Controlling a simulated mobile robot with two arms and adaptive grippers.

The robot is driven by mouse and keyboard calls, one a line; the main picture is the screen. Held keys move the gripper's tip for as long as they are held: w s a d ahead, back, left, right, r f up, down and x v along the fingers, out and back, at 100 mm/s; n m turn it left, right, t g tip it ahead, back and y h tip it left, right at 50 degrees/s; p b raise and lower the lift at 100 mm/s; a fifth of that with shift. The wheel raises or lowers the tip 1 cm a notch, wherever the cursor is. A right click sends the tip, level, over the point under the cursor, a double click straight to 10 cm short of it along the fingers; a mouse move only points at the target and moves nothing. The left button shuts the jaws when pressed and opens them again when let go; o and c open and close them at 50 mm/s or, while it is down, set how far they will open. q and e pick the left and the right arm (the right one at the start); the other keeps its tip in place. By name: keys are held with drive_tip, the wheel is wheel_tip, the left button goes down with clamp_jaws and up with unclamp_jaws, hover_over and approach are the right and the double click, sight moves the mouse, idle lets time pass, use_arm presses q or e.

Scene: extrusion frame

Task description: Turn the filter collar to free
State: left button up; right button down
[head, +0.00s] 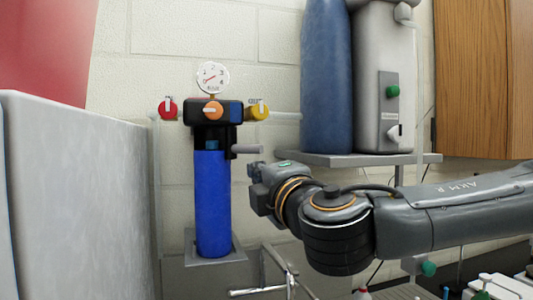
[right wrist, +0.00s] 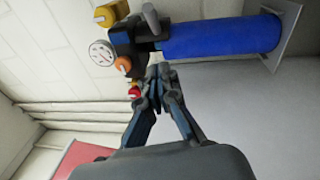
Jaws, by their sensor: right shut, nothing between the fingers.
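The filter hangs on the wall, with a black head, a dark collar (head: 215,137) below it and a long blue bowl (head: 212,205). A grey handle (head: 247,149) sticks out from the collar to the right. In the right wrist view the filter lies sideways, with the blue bowl (right wrist: 220,38) to the right and the grey handle (right wrist: 151,18) pointing up. My right gripper (right wrist: 158,76) is shut and empty; its fingertips appear just below the collar area in that view. In the head view its wrist is right of the bowl, below the handle. My left gripper is not in view.
A gauge (head: 212,77) tops the filter, with red (head: 168,108), orange (head: 212,111) and yellow (head: 259,110) knobs around its head. A shelf (head: 340,159) at right holds a blue cylinder (head: 327,80) and a grey unit (head: 381,60). A pale panel (head: 75,200) stands at left.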

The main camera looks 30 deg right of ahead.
sight(244, 151)
drive_tip(key=p+x, duration=0.2)
drive_tip(key=x, duration=0.2)
drive_tip(key=d+p+x, duration=0.1)
drive_tip(key=p+x, duration=0.1)
drive_tip(key=x, duration=0.2)
drive_tip(key=d+p+x, duration=0.1)
drive_tip(key=p+x, duration=0.1)
drive_tip(key=x, duration=0.2)
drive_tip(key=shift+s+r+p, duration=0.25)
drive_tip(key=shift+r+p, duration=0.05)
drive_tip(key=shift+p, duration=0.05)
drive_tip(key=shift+d, duration=0.25)
drive_tip(key=shift+w+d, duration=0.15)
drive_tip(key=shift+d, duration=0.05)
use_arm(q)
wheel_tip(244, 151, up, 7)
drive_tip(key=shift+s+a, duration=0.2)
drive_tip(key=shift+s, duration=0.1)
use_arm(e)
drive_tip(key=shift+f, duration=0.1)
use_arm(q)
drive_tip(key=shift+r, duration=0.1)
use_arm(e)
drive_tip(key=shift+a, duration=0.15)
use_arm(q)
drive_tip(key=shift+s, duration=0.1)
